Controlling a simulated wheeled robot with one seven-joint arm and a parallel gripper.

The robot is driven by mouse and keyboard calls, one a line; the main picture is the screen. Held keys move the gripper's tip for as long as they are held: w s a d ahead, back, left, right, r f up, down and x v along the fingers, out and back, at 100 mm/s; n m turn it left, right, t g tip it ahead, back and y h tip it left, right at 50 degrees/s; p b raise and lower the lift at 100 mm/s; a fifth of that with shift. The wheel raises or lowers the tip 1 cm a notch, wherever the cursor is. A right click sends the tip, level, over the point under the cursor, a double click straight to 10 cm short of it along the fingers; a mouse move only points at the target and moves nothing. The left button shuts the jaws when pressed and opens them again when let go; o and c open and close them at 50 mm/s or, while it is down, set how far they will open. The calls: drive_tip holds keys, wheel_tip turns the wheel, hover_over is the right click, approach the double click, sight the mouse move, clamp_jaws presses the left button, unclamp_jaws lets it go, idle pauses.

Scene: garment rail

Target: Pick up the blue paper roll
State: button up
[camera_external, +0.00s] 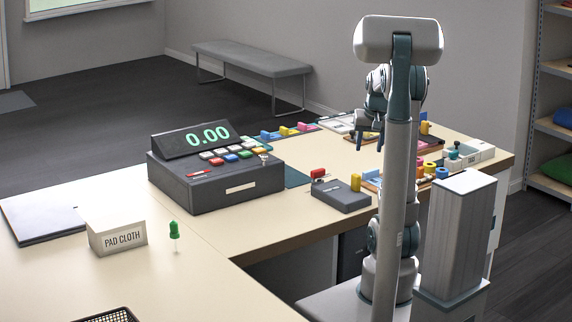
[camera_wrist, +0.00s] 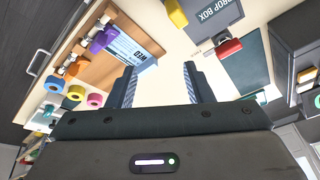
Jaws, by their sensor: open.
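The blue paper roll (camera_external: 442,172) stands at the right part of the counter in the external view, beside a yellow roll (camera_external: 430,166). In the wrist view the blue roll (camera_wrist: 54,84) shows at the left, in a row with a yellow roll (camera_wrist: 76,92) and a pink roll (camera_wrist: 95,100). My gripper (camera_external: 369,138) is above the counter, to the left of the rolls and apart from them.
A grey drop box (camera_external: 341,195), a cash register (camera_external: 215,182) and a white tray (camera_external: 484,153) stand on the counter.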

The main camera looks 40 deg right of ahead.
drive_tip(key=d+m+h, duration=0.1)
drive_tip(key=d+m, duration=0.2)
drive_tip(key=d, duration=1)
drive_tip(key=m+g+h, duration=0.1)
drive_tip(key=m, duration=0.1)
approach(433, 170)
drive_tip(key=x, duration=0.4)
drive_tip(key=shift+p, duration=0.3)
drive_tip(key=shift+h, duration=0.3)
drive_tip(key=shift+p+x, duration=0.7)
drive_tip(key=shift+x, duration=1.95)
drive_tip(key=shift+w, duration=0.1)
drive_tip(key=c, duration=0.6)
